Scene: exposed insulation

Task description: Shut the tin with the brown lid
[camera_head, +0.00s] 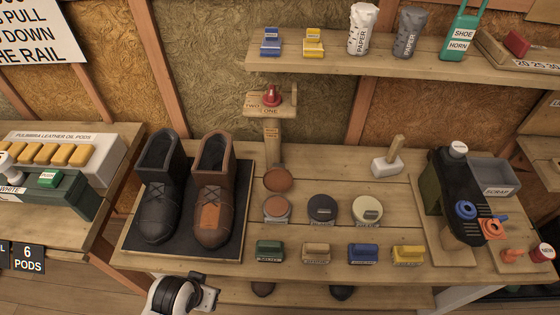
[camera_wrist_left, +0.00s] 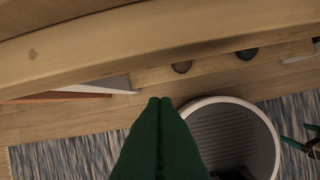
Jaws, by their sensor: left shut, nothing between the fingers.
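The tin with brown contents (camera_head: 276,209) stands on the workbench at the left of a row of three tins. Its brown lid (camera_head: 278,180) is directly behind it, off the top, so the tin is open. Whether the lid is hinged to it I cannot tell. My left gripper's green fingers (camera_wrist_left: 160,103) are shut and empty in the left wrist view, beside and apart from a wooden edge. In the head view my left wrist shows at the bench's front edge, left of and nearer than the tin. My right gripper is not in view.
A dark-topped tin (camera_head: 322,208) and a cream-topped tin (camera_head: 367,210) stand right of it. Several coloured brushes (camera_head: 316,253) line the front. Boots (camera_head: 213,190) on a black mat stand left. A wooden post with a red-topped piece (camera_head: 271,96) rises behind the lid.

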